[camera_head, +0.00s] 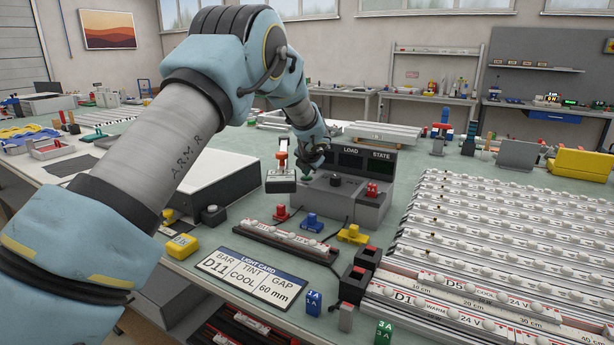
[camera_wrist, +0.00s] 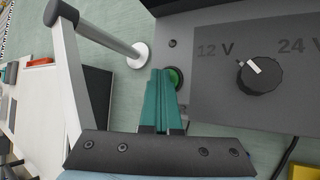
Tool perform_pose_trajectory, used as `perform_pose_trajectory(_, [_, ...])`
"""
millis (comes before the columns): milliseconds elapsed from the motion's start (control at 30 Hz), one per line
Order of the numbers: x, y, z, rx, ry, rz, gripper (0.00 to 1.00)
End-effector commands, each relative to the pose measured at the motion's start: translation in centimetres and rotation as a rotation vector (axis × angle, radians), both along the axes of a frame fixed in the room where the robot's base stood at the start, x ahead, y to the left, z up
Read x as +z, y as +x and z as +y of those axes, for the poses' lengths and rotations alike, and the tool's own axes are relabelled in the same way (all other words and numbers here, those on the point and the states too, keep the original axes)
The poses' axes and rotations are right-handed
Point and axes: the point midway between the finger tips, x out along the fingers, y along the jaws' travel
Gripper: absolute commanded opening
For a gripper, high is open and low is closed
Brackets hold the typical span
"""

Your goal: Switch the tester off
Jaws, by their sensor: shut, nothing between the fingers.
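The tester (camera_head: 368,207) is a grey box on the bench with a raised panel labelled LOAD and STATE; both display windows look dark. In the wrist view its top (camera_wrist: 215,95) carries a black knob (camera_wrist: 262,75) between 12 V and 24 V marks, its white pointer turned toward the 12 V side. A round green button (camera_wrist: 176,78) sits left of the knob, partly hidden by my fingers. My gripper (camera_wrist: 165,74) has teal fingers, shut and empty, with the tips right beside the button; I cannot tell whether they touch it. My gripper is above the tester's left end (camera_head: 312,168).
A stand with a pale post (camera_wrist: 105,35) rises close to the left of my fingers. A light card (camera_head: 250,277) and a dark fixture with a light bar (camera_head: 285,243) lie in front. Light bars (camera_head: 490,250) fill the right side. Small coloured blocks stand nearby.

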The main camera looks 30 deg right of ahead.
Motion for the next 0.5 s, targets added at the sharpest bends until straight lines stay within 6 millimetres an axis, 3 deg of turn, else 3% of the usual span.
perform_pose_trajectory(500, [0.54, -0.01, 0.09, 0.001, 0.002, 0.002, 0.00])
